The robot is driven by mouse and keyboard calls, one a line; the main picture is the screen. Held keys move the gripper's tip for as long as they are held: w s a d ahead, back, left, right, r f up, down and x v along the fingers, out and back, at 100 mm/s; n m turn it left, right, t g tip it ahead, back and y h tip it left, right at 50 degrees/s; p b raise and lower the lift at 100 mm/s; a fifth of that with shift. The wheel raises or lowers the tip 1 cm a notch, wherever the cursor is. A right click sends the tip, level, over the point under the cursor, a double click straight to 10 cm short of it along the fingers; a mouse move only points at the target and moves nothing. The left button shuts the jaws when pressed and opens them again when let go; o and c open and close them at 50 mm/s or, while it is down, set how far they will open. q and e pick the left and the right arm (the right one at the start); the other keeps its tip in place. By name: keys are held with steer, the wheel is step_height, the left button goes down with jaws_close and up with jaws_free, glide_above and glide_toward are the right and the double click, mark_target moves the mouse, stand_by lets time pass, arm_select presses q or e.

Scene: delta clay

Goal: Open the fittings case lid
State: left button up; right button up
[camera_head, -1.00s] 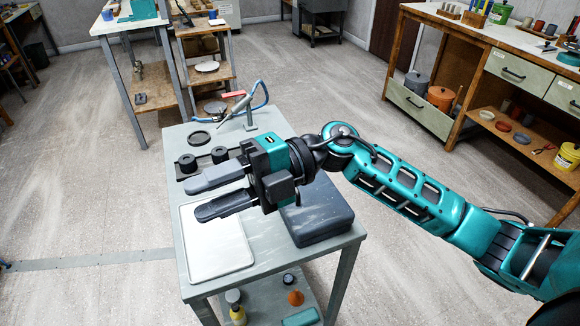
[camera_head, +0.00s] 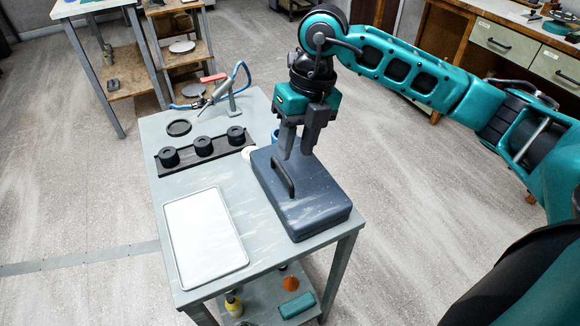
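The fittings case (camera_head: 318,205) is a dark blue-grey box on the right part of the grey table, and its lid is shut. A dark bar handle (camera_head: 283,177) stands along its left side. My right gripper (camera_head: 296,155) points down over the far part of the case. Its two fingers are apart, with nothing seen between them. The fingertips are close to the lid's far end, beyond the handle; I cannot tell whether they touch it. My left gripper is not in view.
A white tray (camera_head: 205,240) lies left of the case on the table (camera_head: 150,140). Behind it are a black rack (camera_head: 180,165) with three dark cylinders, a black round dish (camera_head: 179,128) and a stand (camera_head: 232,102) with a blue hose. A shelf below holds an orange cone (camera_head: 290,283).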

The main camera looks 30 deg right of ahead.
mark_target(288, 178)
steer(key=f, duration=0.3)
steer(key=a+f, duration=0.1)
steer(key=f, duration=0.2)
steer(key=shift+a, duration=0.1)
steer(key=shift+c, duration=0.2)
jaws_close()
stand_by(1.1)
